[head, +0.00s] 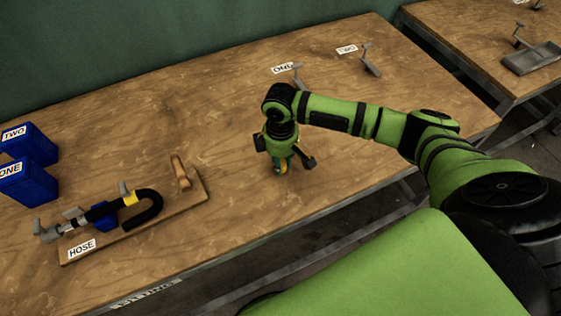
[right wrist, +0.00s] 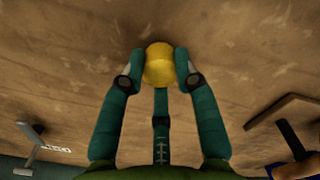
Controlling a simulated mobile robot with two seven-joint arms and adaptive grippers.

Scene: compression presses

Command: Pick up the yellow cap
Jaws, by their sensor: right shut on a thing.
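The yellow cap (right wrist: 159,65) shows in the right wrist view as a round yellow piece between the two teal fingertips. My right gripper (right wrist: 160,68) is shut on it, with a finger touching each side. In the head view my right gripper (head: 281,168) points down over the middle of the wooden table, near its front half. There the cap is mostly hidden by the fingers. I cannot tell whether the cap still touches the tabletop. My left gripper is not in view.
A wooden board (head: 190,200) labelled HOSE carries a black hose (head: 152,212) with a yellow band, left of my gripper. Blue bins (head: 32,145) labelled ONE and TWO stand at the far left. Small grey metal pieces (head: 370,62) stand at the back. The table around my gripper is clear.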

